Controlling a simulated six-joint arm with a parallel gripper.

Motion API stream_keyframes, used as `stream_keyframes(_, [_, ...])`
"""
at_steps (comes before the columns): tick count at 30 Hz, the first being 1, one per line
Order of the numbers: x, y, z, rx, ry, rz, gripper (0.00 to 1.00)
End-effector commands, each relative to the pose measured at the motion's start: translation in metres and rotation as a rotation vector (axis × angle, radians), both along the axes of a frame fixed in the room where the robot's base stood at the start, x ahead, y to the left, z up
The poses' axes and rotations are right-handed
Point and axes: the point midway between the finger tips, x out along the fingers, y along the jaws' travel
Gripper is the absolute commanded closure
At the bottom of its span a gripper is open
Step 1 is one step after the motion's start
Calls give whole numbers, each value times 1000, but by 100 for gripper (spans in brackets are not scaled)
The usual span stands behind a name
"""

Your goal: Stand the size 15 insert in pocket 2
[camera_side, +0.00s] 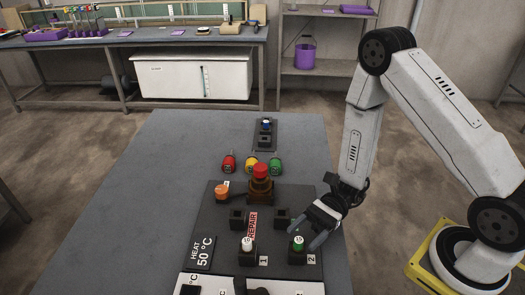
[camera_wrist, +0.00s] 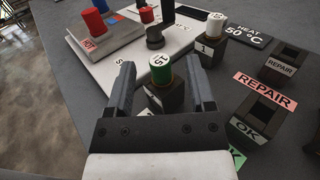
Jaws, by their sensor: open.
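The green insert (camera_wrist: 161,72) has a white top whose mark appears to read 15. It stands upright in the dark block of pocket 2 (camera_wrist: 169,98); in the side view the insert (camera_side: 298,243) is above the block (camera_side: 298,257) labelled 2. My gripper (camera_wrist: 161,64) is open, with one finger on each side of the green insert in the wrist view. A gap shows on both sides, so I see no grip. In the side view my gripper (camera_side: 312,230) is tilted down at the insert from the right. How deep the insert sits is unclear.
Pocket 1 holds a white insert (camera_side: 247,244) left of pocket 2. Empty dark blocks (camera_wrist: 262,112) stand by REPAIR and OK labels. A brown red-topped item (camera_side: 260,183), an orange item (camera_side: 222,192) and coloured pots (camera_side: 252,163) stand behind. The grey table's left side is clear.

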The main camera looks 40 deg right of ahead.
Motion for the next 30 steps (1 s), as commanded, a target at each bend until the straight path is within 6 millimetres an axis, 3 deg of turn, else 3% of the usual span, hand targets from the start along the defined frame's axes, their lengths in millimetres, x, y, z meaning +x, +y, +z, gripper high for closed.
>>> stream_keyframes(16, [2, -30, 30, -1, -2, -1, 31])
stream_keyframes(30, [2, -33, 33, 0, 0, 0, 31])
